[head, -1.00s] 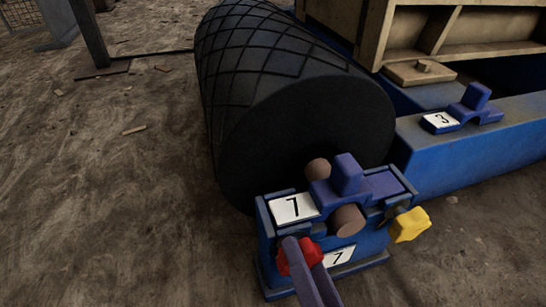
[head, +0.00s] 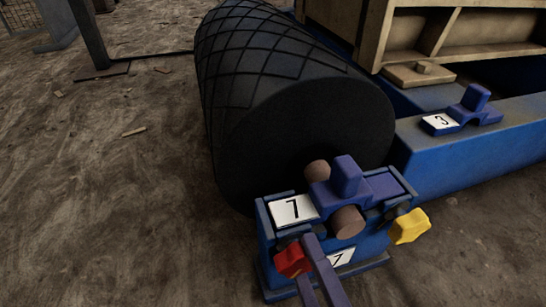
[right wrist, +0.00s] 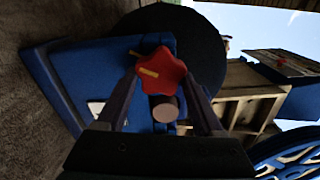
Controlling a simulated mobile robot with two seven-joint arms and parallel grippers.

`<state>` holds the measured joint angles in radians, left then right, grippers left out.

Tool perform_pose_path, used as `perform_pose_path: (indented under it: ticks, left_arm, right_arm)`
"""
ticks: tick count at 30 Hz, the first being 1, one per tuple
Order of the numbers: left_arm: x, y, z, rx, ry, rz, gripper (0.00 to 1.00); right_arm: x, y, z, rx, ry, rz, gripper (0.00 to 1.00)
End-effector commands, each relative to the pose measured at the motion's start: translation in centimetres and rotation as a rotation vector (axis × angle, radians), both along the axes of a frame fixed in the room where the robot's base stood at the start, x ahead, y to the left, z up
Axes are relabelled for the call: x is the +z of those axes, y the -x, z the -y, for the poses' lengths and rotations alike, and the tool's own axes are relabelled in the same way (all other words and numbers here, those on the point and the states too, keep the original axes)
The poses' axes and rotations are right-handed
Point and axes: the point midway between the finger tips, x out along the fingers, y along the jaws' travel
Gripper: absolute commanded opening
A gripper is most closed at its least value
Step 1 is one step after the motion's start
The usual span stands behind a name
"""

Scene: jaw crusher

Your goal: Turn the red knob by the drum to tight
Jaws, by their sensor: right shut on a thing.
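The red knob (head: 291,260) sits on the front face of the blue bearing block (head: 375,243) at the near end of the black drum (head: 310,130). In the right wrist view the star-shaped knob (right wrist: 163,70) carries a yellow mark on its face. My right gripper (head: 304,257) is shut on the knob, with one finger on each side of it in the right wrist view (right wrist: 161,78). In the head view a finger passes in front of the knob's right side. The left gripper is not in view.
A yellow knob (head: 409,226) sticks out from the block's right side. A blue beam (head: 470,150) with a part marked 3 (head: 439,122) runs at right. The ground at left is mostly clear.

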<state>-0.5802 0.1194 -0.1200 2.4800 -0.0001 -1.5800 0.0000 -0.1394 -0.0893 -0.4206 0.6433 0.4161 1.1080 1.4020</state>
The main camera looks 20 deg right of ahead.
Motion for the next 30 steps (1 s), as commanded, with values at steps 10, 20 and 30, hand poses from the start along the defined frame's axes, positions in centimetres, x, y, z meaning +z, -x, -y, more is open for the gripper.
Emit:
perform_pose_path:
  ticks: [10,20,30]
  left_arm:
    - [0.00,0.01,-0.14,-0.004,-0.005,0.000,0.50]
    - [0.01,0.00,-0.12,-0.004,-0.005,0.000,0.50]
    - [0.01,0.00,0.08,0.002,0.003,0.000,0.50]
  right_arm:
    - [-0.02,0.02,-0.05,0.001,-0.038,-0.001,0.13]
    - [0.03,0.00,-0.06,0.001,-0.037,0.000,0.77]
    - [0.02,-0.02,-0.03,0.000,-0.036,0.000,0.99]
